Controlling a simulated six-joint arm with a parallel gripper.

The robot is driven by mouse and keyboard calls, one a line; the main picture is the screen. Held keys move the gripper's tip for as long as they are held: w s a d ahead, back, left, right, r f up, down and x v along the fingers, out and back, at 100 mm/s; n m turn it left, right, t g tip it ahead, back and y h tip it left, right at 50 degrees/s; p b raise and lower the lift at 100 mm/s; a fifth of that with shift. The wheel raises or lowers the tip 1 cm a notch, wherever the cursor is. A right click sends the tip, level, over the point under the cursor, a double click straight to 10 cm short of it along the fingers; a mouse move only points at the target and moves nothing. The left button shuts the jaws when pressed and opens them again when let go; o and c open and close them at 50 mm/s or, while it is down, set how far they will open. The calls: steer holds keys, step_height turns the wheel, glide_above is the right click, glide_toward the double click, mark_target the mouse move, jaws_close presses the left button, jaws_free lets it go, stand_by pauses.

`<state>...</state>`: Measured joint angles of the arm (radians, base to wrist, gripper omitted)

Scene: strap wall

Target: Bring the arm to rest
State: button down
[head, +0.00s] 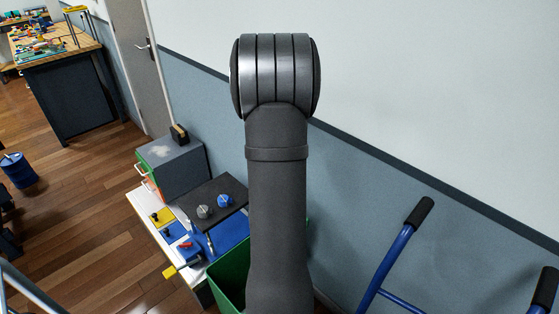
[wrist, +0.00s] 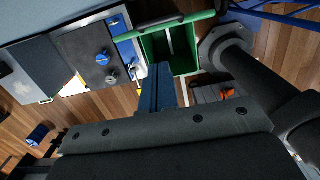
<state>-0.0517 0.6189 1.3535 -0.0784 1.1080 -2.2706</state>
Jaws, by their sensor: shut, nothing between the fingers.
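My arm (head: 277,180) stands up through the middle of the head view, with a rounded grey joint at its top. My gripper is not visible in the head view. In the wrist view my gripper (wrist: 159,72) shows as narrow dark blue fingers, shut together with nothing between them. The fingers appear in front of the area between the strap wall's dark panel and a green bin, apart from both as far as I can tell.
A dark panel with two knobs (head: 220,200) and a grey box (head: 172,163) sit on a white bench. A green bin (head: 228,278) is partly hidden behind my arm. A blue-framed cart handle (head: 395,250) stands right. A workbench (head: 60,60) and blue barrel (head: 18,170) are left.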

steer(key=shift+r, duration=0.45)
steer(key=shift+f, duration=0.1)
steer(key=f, duration=0.5)
steer(key=w+d+f, duration=0.1)
steer(key=f, duration=1)
steer(key=shift+w+d+f, duration=0.2)
steer(key=shift+f, duration=0.1)
step_height(320, 180, up, 17)
steer(key=s+a, duration=0.1)
steer(key=shift+s+a, duration=0.25)
steer(key=shift+f, duration=0.25)
steer(key=shift+w+d+f, duration=0.25)
steer(key=shift+f, duration=2.5)
steer(key=shift+w+d+f, duration=0.25)
steer(key=shift+f, duration=2.5)
steer(key=shift+w+d+f, duration=0.25)
steer(key=shift+f, duration=2.5)
steer(key=c, duration=2.2)
jaws_free()
